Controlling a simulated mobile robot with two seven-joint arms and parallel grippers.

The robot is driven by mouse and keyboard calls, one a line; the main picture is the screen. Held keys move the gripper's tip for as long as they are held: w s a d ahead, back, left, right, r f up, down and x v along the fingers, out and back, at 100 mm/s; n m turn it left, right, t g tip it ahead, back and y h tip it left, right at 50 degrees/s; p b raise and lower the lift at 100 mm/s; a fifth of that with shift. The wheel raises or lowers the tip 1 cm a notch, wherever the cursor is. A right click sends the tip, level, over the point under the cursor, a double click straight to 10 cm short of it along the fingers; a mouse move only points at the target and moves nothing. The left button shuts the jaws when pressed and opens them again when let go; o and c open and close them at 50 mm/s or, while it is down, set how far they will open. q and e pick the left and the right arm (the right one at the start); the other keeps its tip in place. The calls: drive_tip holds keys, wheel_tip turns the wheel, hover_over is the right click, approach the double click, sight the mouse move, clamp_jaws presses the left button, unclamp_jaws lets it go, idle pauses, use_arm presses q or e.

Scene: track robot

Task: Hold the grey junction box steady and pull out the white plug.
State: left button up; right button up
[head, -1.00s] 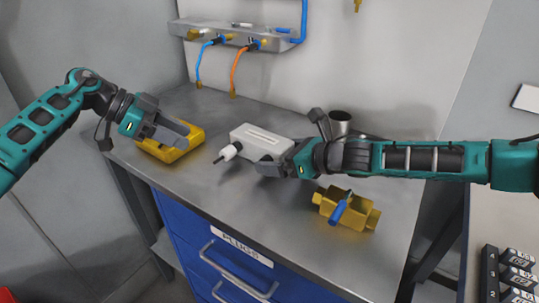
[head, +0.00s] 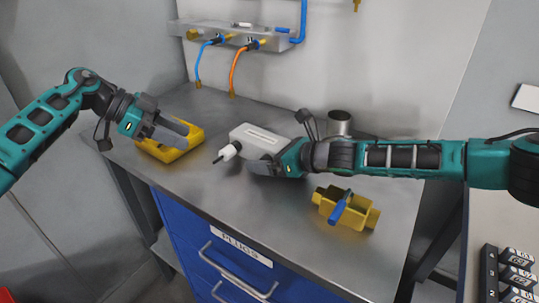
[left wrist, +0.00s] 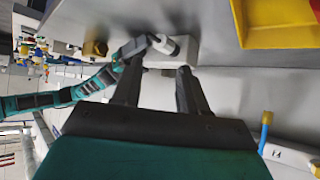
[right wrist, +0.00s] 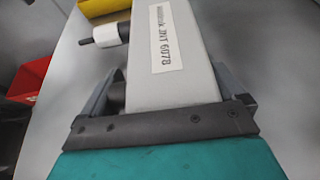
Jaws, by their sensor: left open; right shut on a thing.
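The grey junction box (head: 256,138), with a white label on its face, is on the metal bench in the head view. The white plug (head: 229,151), with a dark tip, sits at its left end. My right gripper (head: 268,165) is shut on the box from the right. In the right wrist view the box (right wrist: 172,85) lies between the fingers and the plug (right wrist: 108,35) sticks out at its far left. My left gripper (head: 178,132) is open and empty above the yellow tray, apart from the plug. The left wrist view shows the plug (left wrist: 163,44) beyond its fingers.
A yellow tray (head: 152,150) lies on the left of the bench. A metal cup (head: 340,122) stands behind my right arm. A wall rail (head: 215,32) with blue and orange cables hangs at the back.

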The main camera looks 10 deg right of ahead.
drive_tip(key=shift+c, duration=0.7)
drive_tip(key=o, duration=0.7)
drive_tip(key=shift+c, duration=0.2)
drive_tip(key=c, duration=0.6)
use_arm(q)
drive_tip(key=shift+o, duration=0.6)
drive_tip(key=w+d+r+t+h, duration=0.3)
drive_tip(key=r, duration=0.3)
drive_tip(key=w+d+r+t+h, duration=0.3)
drive_tip(key=d+r+t, duration=0.1)
drive_tip(key=r, duration=0.2)
drive_tip(key=w+a+r+n+t, duration=0.2)
drive_tip(key=w+r+n+t, duration=0.15)
drive_tip(key=r+t, duration=0.3)
drive_tip(key=n+g+y, duration=0.5)
drive_tip(key=g+y, duration=0.4)
drive_tip(key=y, duration=0.3)
approach(224, 150)
drive_tip(key=x, duration=0.3)
drive_tip(key=shift+w+a+r, duration=0.15)
drive_tip(key=shift+w, duration=0.1)
drive_tip(key=shift+s+g, duration=0.15)
drive_tip(key=shift+g, duration=0.1)
drive_tip(key=shift+d+f, duration=0.25)
drive_tip(key=shift+f, duration=0.15)
drive_tip(key=shift+x, duration=4.1)
